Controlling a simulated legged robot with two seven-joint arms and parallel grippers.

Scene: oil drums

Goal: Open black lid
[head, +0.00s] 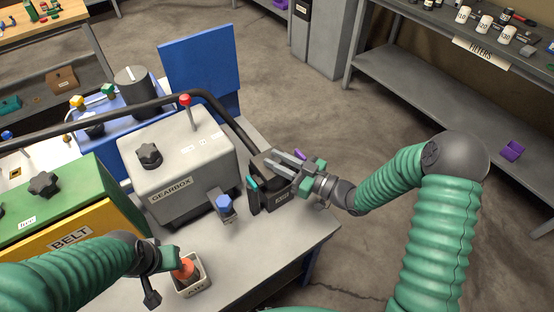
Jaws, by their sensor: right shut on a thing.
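A small black box (277,205) with a white label stands at the right end of the grey bench, beside the gearbox. Its black lid (262,163) is at the top, partly covered by my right gripper (287,168). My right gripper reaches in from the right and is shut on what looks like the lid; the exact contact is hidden. I cannot tell whether the lid is raised. My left gripper (167,272) is low at the left, beside an orange piece (185,268) in a small white labelled container (193,288). Its fingers are partly hidden.
The grey gearbox (178,165) has a red-knobbed lever and a blue-knobbed valve (224,203). A green and yellow belt housing (75,215) is at left. Shelves (440,65) stand at the far right.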

